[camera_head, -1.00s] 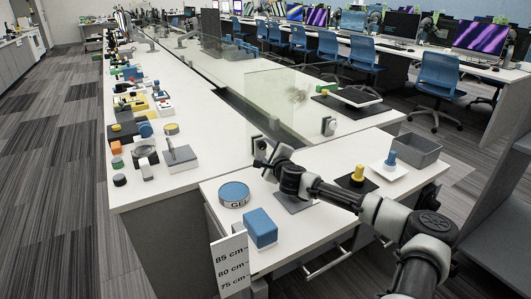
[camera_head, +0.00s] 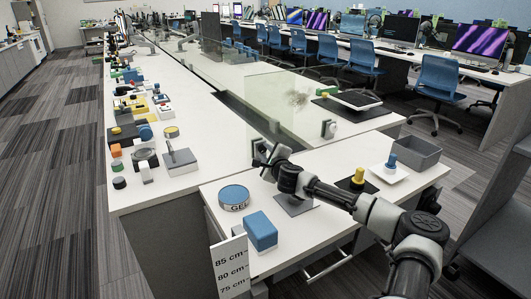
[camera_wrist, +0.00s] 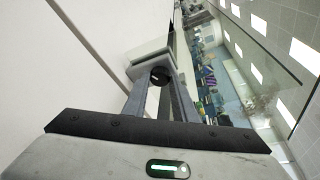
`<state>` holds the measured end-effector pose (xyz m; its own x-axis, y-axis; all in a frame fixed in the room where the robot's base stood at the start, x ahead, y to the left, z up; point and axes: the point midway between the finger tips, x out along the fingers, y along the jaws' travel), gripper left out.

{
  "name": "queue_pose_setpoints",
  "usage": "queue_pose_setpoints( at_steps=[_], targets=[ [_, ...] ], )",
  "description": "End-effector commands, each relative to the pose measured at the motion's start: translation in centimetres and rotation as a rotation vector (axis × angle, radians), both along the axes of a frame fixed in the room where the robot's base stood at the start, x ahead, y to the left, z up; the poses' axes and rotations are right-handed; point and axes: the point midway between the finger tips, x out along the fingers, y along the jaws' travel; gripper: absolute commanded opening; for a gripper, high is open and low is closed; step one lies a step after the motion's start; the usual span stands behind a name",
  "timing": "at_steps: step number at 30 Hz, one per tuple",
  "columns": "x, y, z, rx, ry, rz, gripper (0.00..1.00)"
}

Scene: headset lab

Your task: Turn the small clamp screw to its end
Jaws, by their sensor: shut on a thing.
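The small clamp screw (camera_wrist: 160,74) shows in the wrist view as a dark round knob at the front of a grey clamp block (camera_wrist: 140,69). The block sits at the lower edge of a clear glass panel. My gripper (camera_wrist: 159,84) has one finger on each side of the knob and is shut on it. In the head view my gripper (camera_head: 264,158) is at the near left edge of the glass panel (camera_head: 285,105), above the white table. There the screw is too small and too covered by the gripper to make out.
A blue-topped round tin (camera_head: 234,194) and a blue box (camera_head: 260,231) stand on the near table, left of my arm. A yellow knob (camera_head: 358,176), a blue knob (camera_head: 391,161) and a grey bin (camera_head: 415,154) are to the right. Another clamp (camera_head: 329,129) stands farther along.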

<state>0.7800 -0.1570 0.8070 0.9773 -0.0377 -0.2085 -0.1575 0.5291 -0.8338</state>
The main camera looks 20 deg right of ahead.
Motion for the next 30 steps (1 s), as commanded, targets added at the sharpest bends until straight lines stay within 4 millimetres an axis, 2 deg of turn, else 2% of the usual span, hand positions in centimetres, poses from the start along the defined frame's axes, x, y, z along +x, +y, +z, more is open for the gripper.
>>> queue_pose_setpoints(
  at_steps=[21,30],
  targets=[
    [0.05,-0.47,0.28,0.427,0.086,-0.002,0.03],
    [0.06,-0.49,0.19,0.529,0.105,-0.001,0.03]
  ],
)
